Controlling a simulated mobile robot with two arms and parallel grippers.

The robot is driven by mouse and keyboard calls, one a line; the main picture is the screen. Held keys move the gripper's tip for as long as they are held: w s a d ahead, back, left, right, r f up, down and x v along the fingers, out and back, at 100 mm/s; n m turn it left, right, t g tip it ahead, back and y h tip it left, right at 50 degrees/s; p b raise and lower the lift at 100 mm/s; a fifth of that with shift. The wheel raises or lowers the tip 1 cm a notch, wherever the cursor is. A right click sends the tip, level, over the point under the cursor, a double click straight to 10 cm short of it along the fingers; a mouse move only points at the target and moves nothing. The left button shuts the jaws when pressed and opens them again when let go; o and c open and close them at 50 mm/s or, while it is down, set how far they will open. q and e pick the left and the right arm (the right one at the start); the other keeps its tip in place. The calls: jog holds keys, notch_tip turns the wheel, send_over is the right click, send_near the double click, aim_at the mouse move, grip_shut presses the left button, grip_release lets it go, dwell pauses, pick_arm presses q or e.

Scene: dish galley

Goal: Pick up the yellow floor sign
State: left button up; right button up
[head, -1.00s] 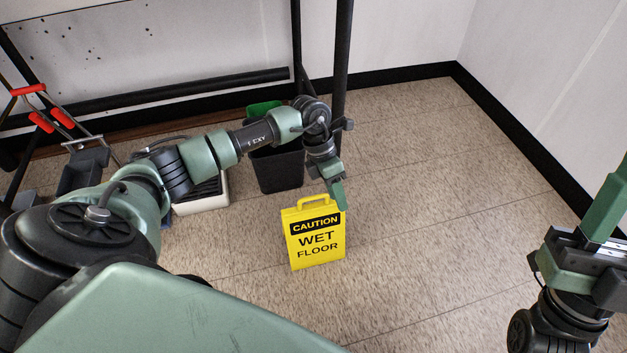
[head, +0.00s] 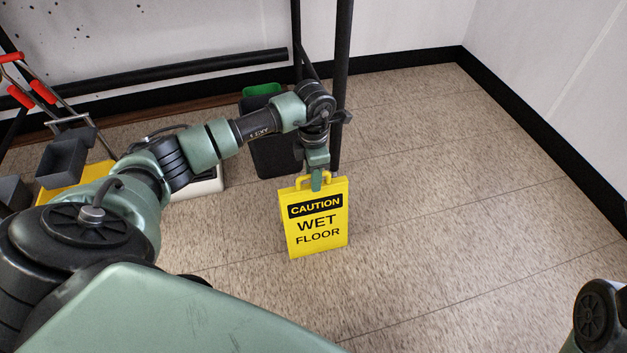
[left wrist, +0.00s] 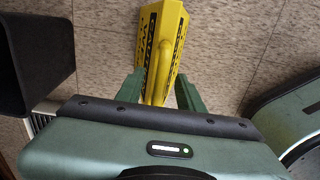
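The yellow floor sign (head: 317,222) stands upright on the tiled floor, with its black "CAUTION WET FLOOR" lettering facing me in the head view. Its yellow loop handle (head: 300,181) is at the top. My left gripper (head: 316,184) points down at the handle. In the left wrist view, the green fingers of the left gripper (left wrist: 158,92) are spread, one on each side of the sign's handle (left wrist: 161,72), with gaps beside it. The sign's body (left wrist: 165,32) extends beyond the fingertips. My right gripper is out of view; only part of that arm shows at bottom right.
A dark bin (head: 274,150) with a green part stands behind the sign, beside a black rack post (head: 342,70). A yellow cart with grey bins (head: 62,160) is at left. Floor to the right of the sign is clear.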

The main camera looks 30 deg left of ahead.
pick_arm(q)
jog(key=shift+f, duration=0.1)
grip_shut()
dwell(1.4)
